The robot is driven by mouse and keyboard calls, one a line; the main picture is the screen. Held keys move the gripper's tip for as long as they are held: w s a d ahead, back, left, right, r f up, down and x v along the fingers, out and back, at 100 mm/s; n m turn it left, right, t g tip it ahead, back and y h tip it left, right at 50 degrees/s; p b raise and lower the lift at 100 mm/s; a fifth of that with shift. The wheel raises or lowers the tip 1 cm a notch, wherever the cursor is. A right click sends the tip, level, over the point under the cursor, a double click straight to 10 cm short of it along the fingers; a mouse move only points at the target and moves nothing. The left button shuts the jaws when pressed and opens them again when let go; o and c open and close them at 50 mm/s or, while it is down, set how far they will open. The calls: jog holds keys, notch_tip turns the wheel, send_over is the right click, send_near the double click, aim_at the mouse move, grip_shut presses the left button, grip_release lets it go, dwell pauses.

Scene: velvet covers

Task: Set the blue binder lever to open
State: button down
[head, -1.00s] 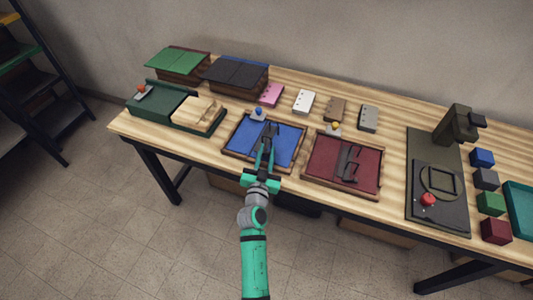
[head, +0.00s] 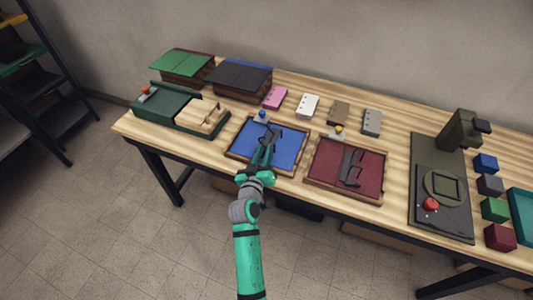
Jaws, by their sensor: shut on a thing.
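The blue binder (head: 288,152) lies at the front middle of the table, a blue panel in a brown wooden frame. Its dark metal lever mechanism (head: 272,134) stands over the panel's middle. My gripper (head: 265,150) reaches in from the front edge, fingers closed at the lever. The fingers hide part of the lever, so its exact angle is hard to read. A small blue-topped knob on a grey base (head: 262,115) sits at the binder's back edge.
A red binder (head: 325,175) with its own dark lever (head: 350,166) lies close on the right. A green box with a tan block tray (head: 203,116) is on the left. Several small punched pads lie behind. A black press (head: 442,205) stands further right.

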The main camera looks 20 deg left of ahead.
jog(key=shift+a+f+n+g+h, duration=0.15)
jog(key=shift+a+f+n+h, duration=0.05)
jog(key=shift+n, duration=0.55)
jog(key=shift+a+f+n+g+h, duration=0.15)
jog(key=shift+f+n+h, duration=0.05)
jog(key=shift+n, duration=0.55)
jog(key=c, duration=1.7)
grip_release()
jog(key=shift+o, duration=1.2)
jog(key=shift+r, duration=0.1)
jog(key=shift+a+r, duration=0.1)
jog(key=shift+r, duration=0.1)
jog(key=s+r, duration=0.1)
jog(key=s, duration=0.9)
jog(key=shift+s+d+r, duration=0.3)
jog(key=shift+d+r, duration=0.05)
jog(key=shift+d, duration=0.05)
